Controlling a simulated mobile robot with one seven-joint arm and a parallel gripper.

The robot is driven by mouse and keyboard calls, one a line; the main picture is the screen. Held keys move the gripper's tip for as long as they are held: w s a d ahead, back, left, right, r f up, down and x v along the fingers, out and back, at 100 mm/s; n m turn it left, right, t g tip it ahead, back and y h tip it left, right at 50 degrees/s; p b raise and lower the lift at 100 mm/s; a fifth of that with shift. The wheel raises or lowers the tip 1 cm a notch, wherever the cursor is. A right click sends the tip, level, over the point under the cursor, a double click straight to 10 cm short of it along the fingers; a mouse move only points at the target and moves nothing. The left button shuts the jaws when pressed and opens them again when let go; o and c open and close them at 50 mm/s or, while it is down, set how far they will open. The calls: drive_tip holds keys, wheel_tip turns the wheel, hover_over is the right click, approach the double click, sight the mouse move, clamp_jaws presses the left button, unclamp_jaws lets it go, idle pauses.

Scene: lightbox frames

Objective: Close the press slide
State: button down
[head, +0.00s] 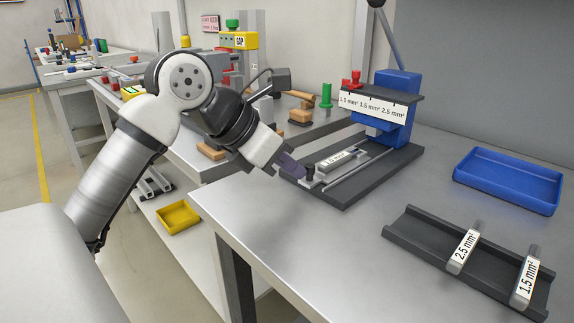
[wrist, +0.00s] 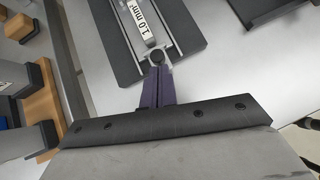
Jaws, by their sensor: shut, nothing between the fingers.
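The press (head: 398,112) is blue with a grey lever and a label strip reading 1.0, 1.5 and 2.5 mm². Its slide (head: 325,168) sits on rails on the dark base plate (head: 382,172), pulled out toward the front of the base. A die labelled 1.0 mm² (head: 337,157) lies on the slide, and it also shows in the wrist view (wrist: 143,22). A dark round knob (wrist: 157,57) stands at the slide's near end. My gripper (wrist: 155,72) has its purple fingers shut and empty, right at the knob; whether they touch it I cannot tell.
A dark rack (head: 420,236) at the right front holds dies labelled 2.5 mm² (head: 463,250) and 1.5 mm² (head: 525,278). A blue tray (head: 508,178) lies behind it. A green cylinder (head: 326,95) stands left of the press. The table's front middle is clear.

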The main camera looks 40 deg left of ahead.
sight(332, 159)
drive_tip(key=w, duration=0.7)
drive_tip(key=shift+d, duration=0.3)
drive_tip(key=shift+w+r, duration=0.1)
drive_tip(key=shift+w, duration=0.15)
